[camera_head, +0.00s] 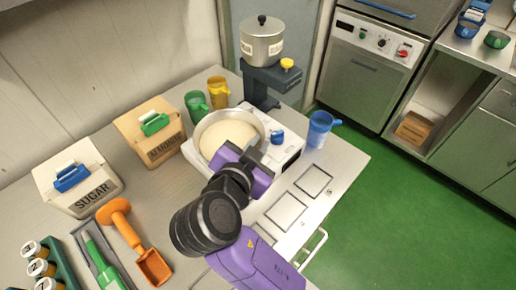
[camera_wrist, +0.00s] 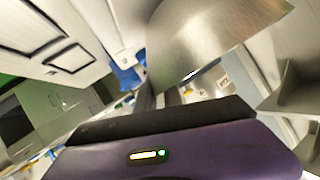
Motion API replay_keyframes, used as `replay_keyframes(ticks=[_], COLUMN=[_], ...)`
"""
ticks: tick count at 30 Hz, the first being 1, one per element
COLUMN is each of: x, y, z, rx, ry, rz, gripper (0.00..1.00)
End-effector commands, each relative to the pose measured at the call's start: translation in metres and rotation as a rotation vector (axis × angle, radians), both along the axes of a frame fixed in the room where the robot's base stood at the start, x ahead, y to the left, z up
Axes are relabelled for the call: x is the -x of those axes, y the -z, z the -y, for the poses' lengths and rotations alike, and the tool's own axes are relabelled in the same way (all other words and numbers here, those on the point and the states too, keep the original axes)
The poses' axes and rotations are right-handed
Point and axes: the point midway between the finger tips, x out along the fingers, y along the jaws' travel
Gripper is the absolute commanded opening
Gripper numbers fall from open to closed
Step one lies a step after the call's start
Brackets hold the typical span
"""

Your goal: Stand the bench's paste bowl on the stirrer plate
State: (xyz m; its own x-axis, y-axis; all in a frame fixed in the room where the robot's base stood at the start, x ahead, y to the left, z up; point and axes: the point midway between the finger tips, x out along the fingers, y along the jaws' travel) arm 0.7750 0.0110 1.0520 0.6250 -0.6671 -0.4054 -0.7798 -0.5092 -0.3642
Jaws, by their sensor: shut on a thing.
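The paste bowl (camera_head: 205,130) is a round metal bowl filled with pale cream paste. In the head view it is over the white stirrer plate (camera_head: 291,152), which has a blue knob (camera_head: 277,137) on its right part. The bowl hides much of the plate, and I cannot tell whether its base touches it. My purple gripper (camera_head: 252,160) is shut on the bowl's near right rim. In the wrist view the bowl's metal side (camera_wrist: 210,40) fills the upper middle, right beyond the dark jaw.
Green (camera_head: 196,106) and yellow (camera_head: 218,92) mugs stand close behind the bowl. A blue jug (camera_head: 320,129) stands right of the plate. A lidded pot (camera_head: 262,43) sits on a dark blue stand (camera_head: 272,79).

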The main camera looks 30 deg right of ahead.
Motion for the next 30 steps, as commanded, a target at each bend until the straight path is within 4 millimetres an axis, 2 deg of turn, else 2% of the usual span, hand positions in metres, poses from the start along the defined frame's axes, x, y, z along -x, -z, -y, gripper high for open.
replay_keyframes(ticks=[5,17,18,21,30], x=[0.000,0.000,0.000,0.000,0.000], y=[0.015,0.020,0.022,0.021,0.021], z=[0.000,0.000,0.000,0.000,0.000], rx=[0.000,-0.001,-0.001,-0.001,0.000], ry=[-0.001,0.000,0.000,0.000,0.000], rz=[0.004,0.006,0.001,0.001,0.000], gripper=[0.00,0.00,0.13,0.33,0.34])
